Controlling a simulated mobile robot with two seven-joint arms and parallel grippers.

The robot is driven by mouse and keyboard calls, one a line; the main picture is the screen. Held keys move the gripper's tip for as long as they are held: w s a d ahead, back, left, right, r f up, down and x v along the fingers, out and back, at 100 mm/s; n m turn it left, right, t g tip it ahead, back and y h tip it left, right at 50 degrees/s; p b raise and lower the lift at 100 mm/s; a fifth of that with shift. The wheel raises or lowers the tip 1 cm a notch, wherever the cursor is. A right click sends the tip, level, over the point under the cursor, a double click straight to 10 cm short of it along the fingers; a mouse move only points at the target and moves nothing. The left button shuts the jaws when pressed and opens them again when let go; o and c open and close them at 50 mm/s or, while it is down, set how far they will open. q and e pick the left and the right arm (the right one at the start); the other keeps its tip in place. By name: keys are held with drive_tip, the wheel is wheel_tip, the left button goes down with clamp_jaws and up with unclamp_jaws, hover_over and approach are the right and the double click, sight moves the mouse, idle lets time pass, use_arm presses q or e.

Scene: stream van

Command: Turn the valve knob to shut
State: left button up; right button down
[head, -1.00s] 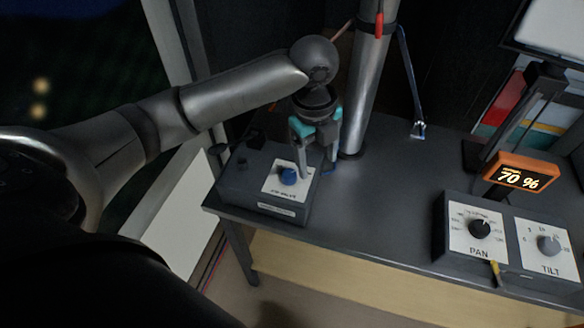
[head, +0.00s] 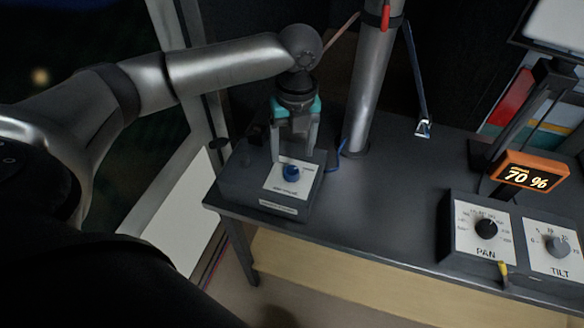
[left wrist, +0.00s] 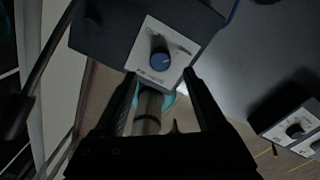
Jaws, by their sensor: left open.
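The blue valve knob (head: 291,173) sits on a white label plate on top of a dark grey valve box (head: 235,189) at the left end of the desk. My left gripper (head: 293,154) is over the box, just behind the knob in the head view, fingers pointing down. It is open and empty, its two fingers spread apart. In the left wrist view the knob (left wrist: 161,61) shows beyond the open fingertips (left wrist: 161,76), roughly centred between them. The label's small print is too blurred to read. My right gripper is out of view.
A silver pole (head: 368,90) rises behind the box to the right. PAN (head: 486,229) and TILT (head: 558,246) dial boxes and an orange-framed 70 % display (head: 530,174) stand at right. The desk (head: 380,205) between is clear.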

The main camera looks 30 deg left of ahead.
sight(291, 170)
use_arm(q)
wheel_tip(291, 170, down, 6)
drive_tip(key=shift+s+f+b, duration=0.1)
drive_tip(key=shift+b, duration=0.4)
drive_tip(key=shift+c, duration=0.3)
drive_tip(key=shift+a, duration=0.1)
clamp_jaws()
